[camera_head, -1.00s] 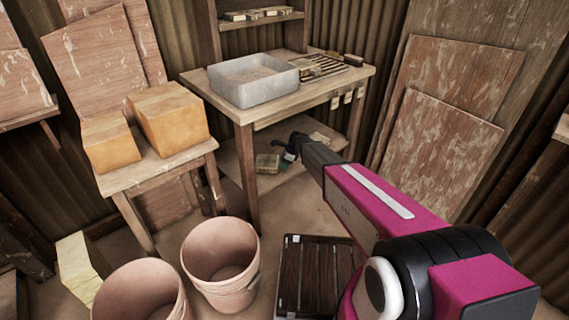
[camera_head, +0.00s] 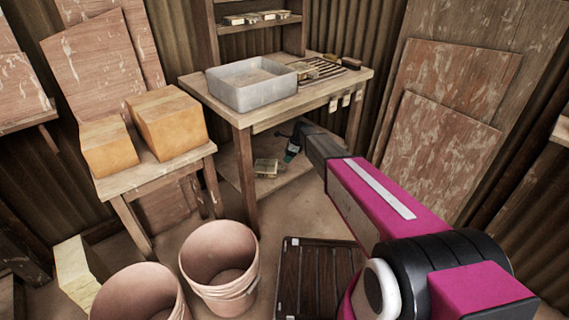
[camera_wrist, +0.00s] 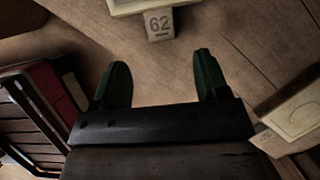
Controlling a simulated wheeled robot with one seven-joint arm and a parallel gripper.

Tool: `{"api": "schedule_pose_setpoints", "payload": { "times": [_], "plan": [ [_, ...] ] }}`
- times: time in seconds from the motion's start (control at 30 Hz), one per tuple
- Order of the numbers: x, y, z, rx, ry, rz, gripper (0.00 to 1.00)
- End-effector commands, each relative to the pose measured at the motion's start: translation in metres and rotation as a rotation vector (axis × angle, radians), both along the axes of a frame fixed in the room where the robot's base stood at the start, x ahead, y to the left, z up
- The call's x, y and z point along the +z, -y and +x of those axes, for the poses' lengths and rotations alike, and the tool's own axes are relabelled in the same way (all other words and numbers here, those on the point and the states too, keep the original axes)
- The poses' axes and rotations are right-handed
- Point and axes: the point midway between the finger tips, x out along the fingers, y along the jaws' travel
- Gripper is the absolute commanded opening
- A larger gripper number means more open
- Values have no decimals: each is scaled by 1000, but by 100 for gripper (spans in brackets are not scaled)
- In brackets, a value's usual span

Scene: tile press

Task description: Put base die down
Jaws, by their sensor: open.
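My gripper (camera_wrist: 162,75) is open and empty, its two green fingers apart over bare wood in the wrist view. Just ahead of the fingers, a pale die with a tab marked 62 (camera_wrist: 160,24) lies on the wood, cut off by the top edge. The tab is apart from both fingers. A second pale die with an oval outline (camera_wrist: 296,112) lies at the right. In the head view my gripper (camera_head: 291,151) is over the bench's lower shelf (camera_head: 283,183), beside a pale die (camera_head: 267,167). I cannot tell which die is the base die.
The bench top (camera_head: 255,118) above the lower shelf carries a grey tub (camera_head: 250,97) and a row of tools (camera_head: 325,68). A bench leg (camera_head: 248,180) stands left of my gripper. Two buckets (camera_head: 220,250) stand on the floor in front.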

Motion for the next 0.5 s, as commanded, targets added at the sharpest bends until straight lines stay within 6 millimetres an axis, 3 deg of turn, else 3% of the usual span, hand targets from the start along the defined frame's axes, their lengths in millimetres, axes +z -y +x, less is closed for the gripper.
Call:
{"api": "schedule_pose_setpoints", "payload": {
  "times": [0.2, 0.37, 0.5],
  "plan": [
    [33, 14, -1, 1, 1, 0, 68],
    [43, 19, -1, 3, 1, -1, 68],
    [50, 35, -21, 61, 27, -18, 68]
  ]
}}
